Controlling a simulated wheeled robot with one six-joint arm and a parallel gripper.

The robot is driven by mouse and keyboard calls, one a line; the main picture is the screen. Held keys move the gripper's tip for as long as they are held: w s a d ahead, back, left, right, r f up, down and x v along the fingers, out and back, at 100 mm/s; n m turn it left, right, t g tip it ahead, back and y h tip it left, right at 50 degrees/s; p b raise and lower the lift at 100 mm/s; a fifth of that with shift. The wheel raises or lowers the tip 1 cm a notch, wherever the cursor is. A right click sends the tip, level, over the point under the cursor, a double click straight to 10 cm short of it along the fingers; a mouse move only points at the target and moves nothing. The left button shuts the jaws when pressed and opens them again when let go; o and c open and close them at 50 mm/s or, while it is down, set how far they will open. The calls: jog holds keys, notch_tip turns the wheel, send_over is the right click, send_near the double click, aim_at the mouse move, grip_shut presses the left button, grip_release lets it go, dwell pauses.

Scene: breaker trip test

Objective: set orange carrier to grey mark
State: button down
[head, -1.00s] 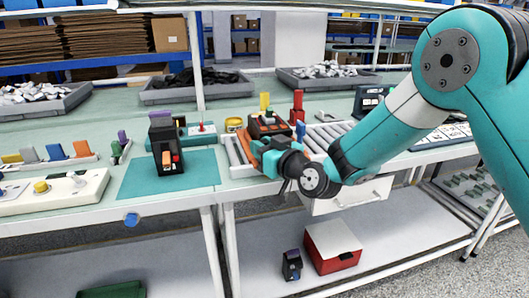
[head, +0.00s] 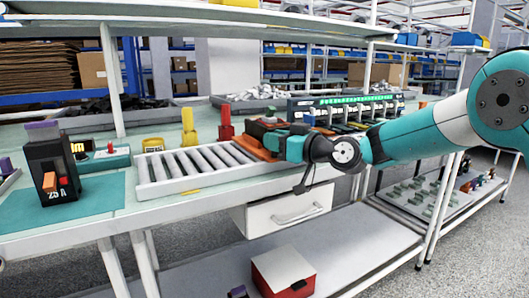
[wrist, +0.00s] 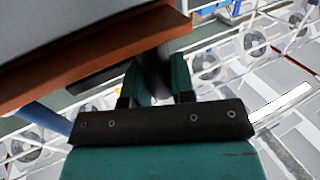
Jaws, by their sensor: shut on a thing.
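The orange carrier (head: 250,150) sits at the right end of the roller conveyor (head: 146,186), with a dark block on top of it. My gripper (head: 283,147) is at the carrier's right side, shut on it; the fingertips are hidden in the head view. In the wrist view the carrier (wrist: 95,60) is a brown-orange slab at upper left, and my gripper's fingers (wrist: 157,82) reach towards it. Where they grip is dark and unclear. I cannot make out a grey mark.
A yellow post (head: 189,128) and a red post (head: 225,122) stand behind the conveyor. A black 25 A breaker (head: 50,165) stands on a teal mat at left. A lit rack (head: 345,105) stands behind my arm. The rollers left of the carrier are bare.

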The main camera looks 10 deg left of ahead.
jog(key=shift+w+d, duration=0.7)
jog(key=shift+d, duration=0.4)
jog(key=c, duration=1)
grip_release()
jog(key=shift+w, duration=0.1)
jog(key=shift+o, duration=0.2)
jog(key=b+v, duration=0.2)
jog(key=v, duration=1.5)
jog(key=shift+s+d, duration=0.2)
